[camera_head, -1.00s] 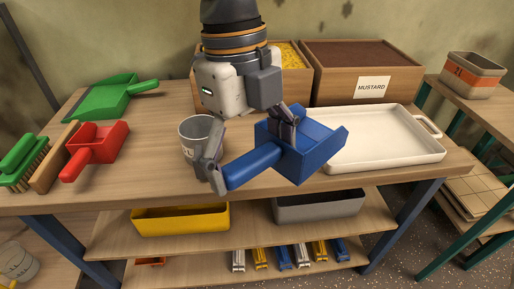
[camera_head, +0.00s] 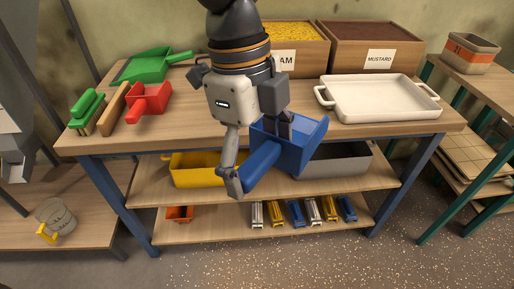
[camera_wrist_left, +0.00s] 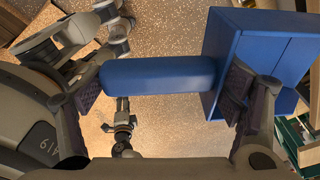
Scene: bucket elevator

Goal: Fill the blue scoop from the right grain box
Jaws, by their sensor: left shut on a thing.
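My left gripper (camera_head: 258,158) is shut on the blue scoop (camera_head: 305,148), near the table's front edge in the head view. The scoop's handle points down-left and its tray up-right. The tray's visible inside looks bare blue. In the left wrist view the scoop's handle (camera_wrist_left: 160,75) spans between the two fingers of the left gripper (camera_wrist_left: 165,92). The right grain box (camera_head: 344,58) stands at the back right, labelled MUSTARD and filled with brown grain (camera_head: 370,31).
A left box of yellow grain (camera_head: 290,33) stands beside it. A white tray (camera_head: 380,98) lies in front of the mustard box. A green dustpan (camera_head: 148,65), red scoop (camera_head: 150,100) and green brush (camera_head: 87,108) lie at left. Yellow (camera_head: 190,170) and grey (camera_head: 345,160) bins sit below.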

